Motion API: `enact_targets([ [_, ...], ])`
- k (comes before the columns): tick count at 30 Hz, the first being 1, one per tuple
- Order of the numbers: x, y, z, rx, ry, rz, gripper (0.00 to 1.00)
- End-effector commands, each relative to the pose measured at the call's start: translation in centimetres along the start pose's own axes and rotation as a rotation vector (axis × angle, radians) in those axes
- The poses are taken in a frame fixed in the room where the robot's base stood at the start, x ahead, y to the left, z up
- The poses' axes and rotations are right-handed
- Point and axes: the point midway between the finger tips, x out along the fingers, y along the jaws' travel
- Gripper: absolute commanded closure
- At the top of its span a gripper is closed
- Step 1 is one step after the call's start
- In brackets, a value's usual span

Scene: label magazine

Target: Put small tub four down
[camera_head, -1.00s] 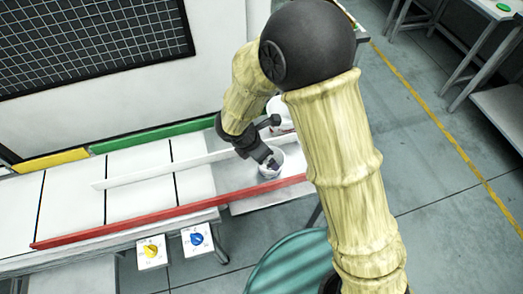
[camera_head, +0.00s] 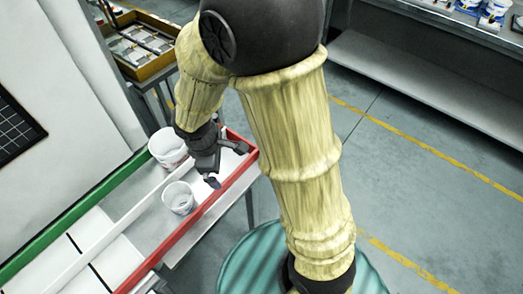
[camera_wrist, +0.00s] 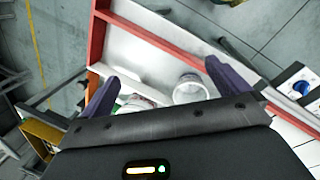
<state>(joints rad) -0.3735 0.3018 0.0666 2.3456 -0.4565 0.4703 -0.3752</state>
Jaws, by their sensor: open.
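A small white tub (camera_head: 179,198) stands upright in the lane between the white divider and the red rail. It also shows in the wrist view (camera_wrist: 190,88), between my fingers' directions but nearer the right one. Any number on it is not readable. My gripper (camera_head: 213,181) is open, with its purple fingers spread and nothing between them. It is above the lane, just right of the small tub and apart from it. A bigger white tub (camera_head: 167,147) with red marking stands behind, across the divider; it is partly hidden by my wrist.
The red rail (camera_head: 196,214), the white divider (camera_head: 126,220) and the green rail (camera_head: 75,213) bound the lanes. A yellow-brown tray (camera_head: 150,67) stands on a stand behind. A teal round top (camera_head: 243,268) is in front.

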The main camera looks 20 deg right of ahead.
Motion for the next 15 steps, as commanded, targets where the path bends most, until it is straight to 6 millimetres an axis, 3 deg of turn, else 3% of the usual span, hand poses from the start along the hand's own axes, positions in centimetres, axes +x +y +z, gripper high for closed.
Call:
enact_targets([
  [1,-0.8,0.6,2.5,0.199,0.024,-0.01,0.0],
  [3,-1.6,0.8,5.3,0.469,0.059,-0.025,0.0],
  [9,-3.4,0.7,11.2,1.093,0.145,-0.053,0.0],
  [15,-3.7,0.6,12.3,1.243,0.167,-0.061,0.0],
])
